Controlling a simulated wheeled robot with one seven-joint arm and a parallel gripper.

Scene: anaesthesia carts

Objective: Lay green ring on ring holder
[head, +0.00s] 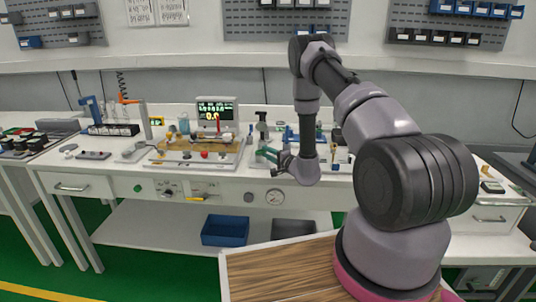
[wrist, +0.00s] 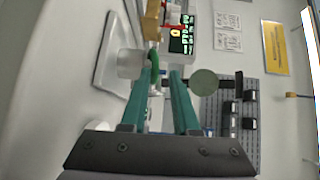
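My gripper (wrist: 163,72) shows in the wrist view with two teal fingers apart and a clear gap between them. A curved green piece, which looks like the green ring (wrist: 154,62), shows nearly edge-on at the tip of the left finger. I cannot tell whether it touches that finger; it does not span the gap. A white cylinder (wrist: 130,63) is just left of it, over a white tray. I cannot tell for sure which thing is the ring holder. In the head view my gripper (head: 267,156) is low over the bench, pointing left, and the ring cannot be made out.
A lit display (head: 216,112) stands at the back of the bench, behind a board with a wooden-coloured top (head: 180,157). A tube rack (head: 111,130) is further left. Small items crowd the bench around my gripper. A pale green disc (wrist: 204,82) shows right of the fingers.

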